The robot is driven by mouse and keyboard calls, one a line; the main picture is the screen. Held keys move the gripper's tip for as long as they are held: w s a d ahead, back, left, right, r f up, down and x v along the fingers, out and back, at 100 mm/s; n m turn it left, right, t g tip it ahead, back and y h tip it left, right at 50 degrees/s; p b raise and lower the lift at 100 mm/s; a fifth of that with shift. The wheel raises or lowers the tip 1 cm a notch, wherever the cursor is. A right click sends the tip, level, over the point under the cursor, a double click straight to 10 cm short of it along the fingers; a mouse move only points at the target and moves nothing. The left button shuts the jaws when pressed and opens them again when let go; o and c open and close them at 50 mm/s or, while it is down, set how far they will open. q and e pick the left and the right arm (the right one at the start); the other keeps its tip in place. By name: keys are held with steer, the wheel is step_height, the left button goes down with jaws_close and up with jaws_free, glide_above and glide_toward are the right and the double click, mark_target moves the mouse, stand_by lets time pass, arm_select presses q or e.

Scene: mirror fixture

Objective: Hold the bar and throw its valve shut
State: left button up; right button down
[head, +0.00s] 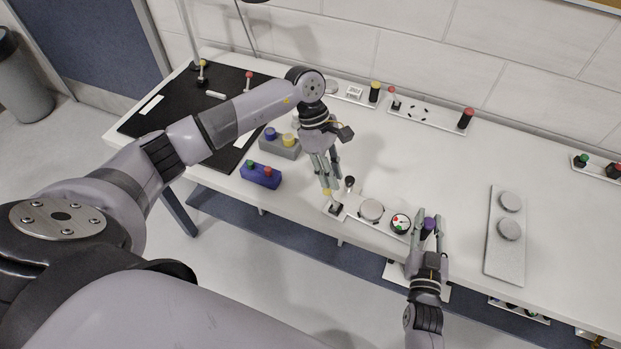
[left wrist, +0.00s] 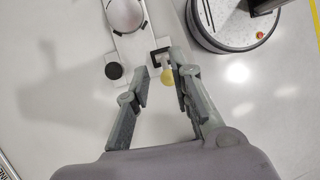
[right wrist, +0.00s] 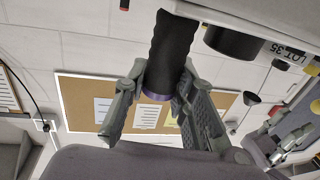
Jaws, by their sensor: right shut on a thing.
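The pale bar (head: 352,206) lies near the table's front edge, with a silver disc (head: 371,210), a gauge (head: 400,223) and a purple-ended grip (head: 429,224). My right gripper (head: 428,232) is shut on that grip; the right wrist view shows its black ribbed body (right wrist: 173,45) between the fingers. At the bar's left end is the valve lever with a yellow knob (left wrist: 167,77) above a dark square bracket (left wrist: 157,57). My left gripper (left wrist: 162,82) is open, pointing down, with the yellow knob between its fingertips, nearer one finger. I cannot tell whether they touch.
A black knob (head: 350,182) stands beside the bar's left end. A blue box (head: 261,175) and a grey box (head: 279,146) with coloured buttons are to the left. A plate with two discs (head: 506,245) lies right. Other fixtures (head: 430,112) line the back; mid-table is clear.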

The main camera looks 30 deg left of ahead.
arm_select(q)
steer(key=s+a+n, duration=0.1)
steer(key=a, duration=0.3)
steer(key=a+t+h, duration=0.1)
steer(key=a, duration=0.4)
steer(key=s+a+r+n, duration=0.1)
steer(key=a, duration=0.3)
steer(key=shift+s+a+r+n+t+h, duration=0.1)
steer(key=shift+s+a+n+t+h, duration=0.2)
steer(key=shift+a+t+h, duration=0.1)
jaws_close()
steer(key=shift+a+r, duration=0.2)
steer(key=shift+a, duration=0.2)
steer(key=x, duration=0.9)
steer(key=shift+d+f, duration=0.15)
steer(key=shift+d, duration=0.05)
steer(key=d, duration=0.3)
steer(key=shift+w, duration=0.35)
steer(key=shift+d+r, duration=0.35)
steer(key=shift+d, duration=0.15)
steer(key=shift+w+r, duration=0.1)
